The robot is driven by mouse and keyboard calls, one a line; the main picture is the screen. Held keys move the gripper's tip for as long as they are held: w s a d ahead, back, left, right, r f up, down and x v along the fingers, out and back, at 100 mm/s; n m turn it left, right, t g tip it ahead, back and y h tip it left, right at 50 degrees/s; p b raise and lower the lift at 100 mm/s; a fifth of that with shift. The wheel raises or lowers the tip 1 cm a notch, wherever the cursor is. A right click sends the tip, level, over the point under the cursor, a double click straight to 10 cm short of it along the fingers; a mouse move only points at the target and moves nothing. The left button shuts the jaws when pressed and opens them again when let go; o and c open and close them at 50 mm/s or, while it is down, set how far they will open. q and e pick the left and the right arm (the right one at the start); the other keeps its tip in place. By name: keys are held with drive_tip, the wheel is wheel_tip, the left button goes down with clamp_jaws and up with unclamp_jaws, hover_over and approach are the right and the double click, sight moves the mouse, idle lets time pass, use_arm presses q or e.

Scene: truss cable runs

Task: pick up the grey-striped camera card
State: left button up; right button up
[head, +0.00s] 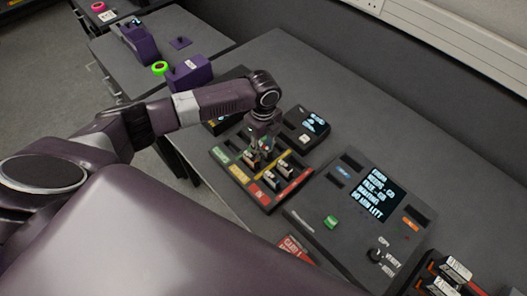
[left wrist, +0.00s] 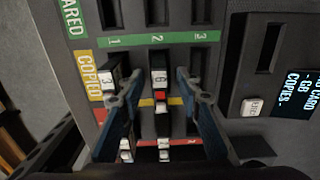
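A dark card rack (head: 265,197) with green, yellow and red row strips stands on the table; it fills much of the left wrist view (left wrist: 178,38). My left gripper (head: 258,150) points down over it. In the left wrist view its blue-padded fingers (left wrist: 159,88) are open, one on each side of a card labelled 6 (left wrist: 160,78) in the second column of the COPIED row. A card labelled 3 (left wrist: 109,80) stands left of it, partly behind a finger. More cards (left wrist: 163,153) stand in the red-strip row. I cannot tell which card has the grey stripe. My right gripper is not in view.
A console (head: 330,195) with a lit screen and a green button stands right of the rack. A small reader (head: 310,123) with a screen is behind it. Another card holder (head: 445,272) is at the lower right. Purple devices (head: 188,73) stand on the far table.

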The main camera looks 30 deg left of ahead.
use_arm(q)
drive_tip(key=c, duration=0.8)
clamp_jaws()
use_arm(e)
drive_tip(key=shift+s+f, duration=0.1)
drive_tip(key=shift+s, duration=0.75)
use_arm(q)
drive_tip(key=shift+r, duration=0.1)
